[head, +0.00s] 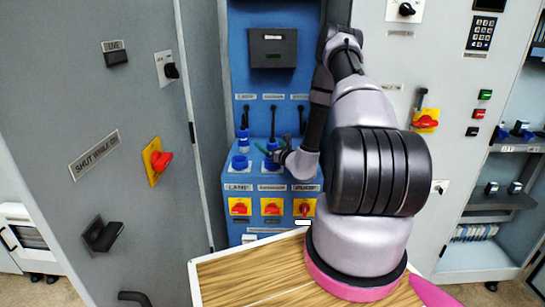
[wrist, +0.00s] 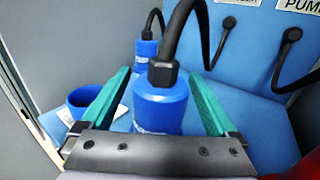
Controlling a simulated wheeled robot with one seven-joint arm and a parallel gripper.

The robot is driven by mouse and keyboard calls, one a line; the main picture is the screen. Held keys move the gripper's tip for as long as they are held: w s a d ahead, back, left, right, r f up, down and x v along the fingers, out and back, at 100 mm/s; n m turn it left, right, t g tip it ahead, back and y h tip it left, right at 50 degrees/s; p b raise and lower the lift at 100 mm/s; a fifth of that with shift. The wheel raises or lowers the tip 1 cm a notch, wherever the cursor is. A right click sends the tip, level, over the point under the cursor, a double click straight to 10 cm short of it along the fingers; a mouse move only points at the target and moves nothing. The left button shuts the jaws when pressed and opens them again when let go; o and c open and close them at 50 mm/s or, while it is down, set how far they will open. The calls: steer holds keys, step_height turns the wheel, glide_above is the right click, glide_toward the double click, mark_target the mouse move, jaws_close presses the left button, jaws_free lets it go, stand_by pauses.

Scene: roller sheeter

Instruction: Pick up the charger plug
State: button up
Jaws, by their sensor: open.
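A blue plug (wrist: 160,107) with a black cable out of its top stands upright between the teal fingers of my gripper (wrist: 157,72) in the wrist view. The fingers are open, one on each side; a gap shows on both sides. The cable seems to run to an outlet under a partly cut-off label beside the pump label, so this looks like the charger plug. In the head view my gripper (head: 274,150) is over the sloped blue panel, at the middle blue plug (head: 271,143). Its lower part is partly hidden by the gripper.
A second blue plug (wrist: 146,50) stands behind in the wrist view. An empty blue socket (head: 239,162) is on the panel's left. Red-yellow switches (head: 240,207) line the panel front. A wooden-topped table (head: 240,278) is in front; grey cabinets (head: 110,170) flank the panel.

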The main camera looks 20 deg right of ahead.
jaws_close()
steer(key=shift+r, duration=0.15)
step_height(320, 180, up, 16)
stand_by(1.5)
